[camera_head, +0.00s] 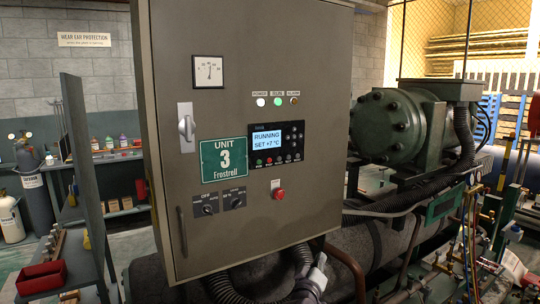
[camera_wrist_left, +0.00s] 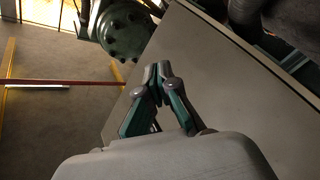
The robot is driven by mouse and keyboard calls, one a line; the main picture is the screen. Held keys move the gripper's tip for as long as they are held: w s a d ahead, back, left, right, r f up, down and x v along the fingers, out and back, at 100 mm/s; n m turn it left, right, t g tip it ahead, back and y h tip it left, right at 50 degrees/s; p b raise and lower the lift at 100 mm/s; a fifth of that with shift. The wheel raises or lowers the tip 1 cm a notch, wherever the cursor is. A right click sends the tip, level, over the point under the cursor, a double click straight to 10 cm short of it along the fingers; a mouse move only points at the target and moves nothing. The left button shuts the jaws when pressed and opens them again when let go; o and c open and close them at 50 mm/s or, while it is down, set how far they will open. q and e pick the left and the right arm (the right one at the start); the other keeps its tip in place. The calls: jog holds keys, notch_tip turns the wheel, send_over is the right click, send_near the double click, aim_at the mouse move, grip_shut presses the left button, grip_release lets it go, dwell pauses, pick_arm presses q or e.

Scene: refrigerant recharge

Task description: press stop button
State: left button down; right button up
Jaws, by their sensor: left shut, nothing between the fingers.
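The grey control cabinet (camera_head: 210,120) fills the middle of the head view. Its controller (camera_head: 277,144) has a lit display reading "RUNNING SET +7 °C" and small coloured buttons below it, labels too small to read. A red round button (camera_head: 279,194) sits lower on the door, under a small white label. My left gripper (camera_head: 320,260) shows at the cabinet's lower right edge, below and right of the red button and apart from it. In the left wrist view its fingers (camera_wrist_left: 158,72) are shut and empty, with a plain grey panel behind them. My right gripper is not in view.
A green compressor (camera_head: 390,125) and thick black hoses stand right of the cabinet. A gauge (camera_head: 208,71), a door latch (camera_head: 186,122) and two rotary switches (camera_head: 234,201) are on the door. Shelves with bottles and a red bin (camera_head: 41,278) are at the left.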

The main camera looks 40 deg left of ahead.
pick_arm(q)
jog(key=s+a+r+n+t+y+p, duration=0.1)
jog(key=a+r+n+y, duration=0.2)
jog(key=r, duration=1)
jog(key=s+a+r+n+t+y+p, duration=0.1)
jog(key=s+a+r+n+y, duration=0.1)
jog(key=r, duration=1.1)
jog(key=a+n+y, duration=0.1)
jog(key=a+n, duration=0.1)
jog(key=a, duration=0.1)
jog(key=shift+s+p, duration=0.25)
jog(key=shift+p, duration=0.05)
jog(key=shift+a+r, duration=0.1)
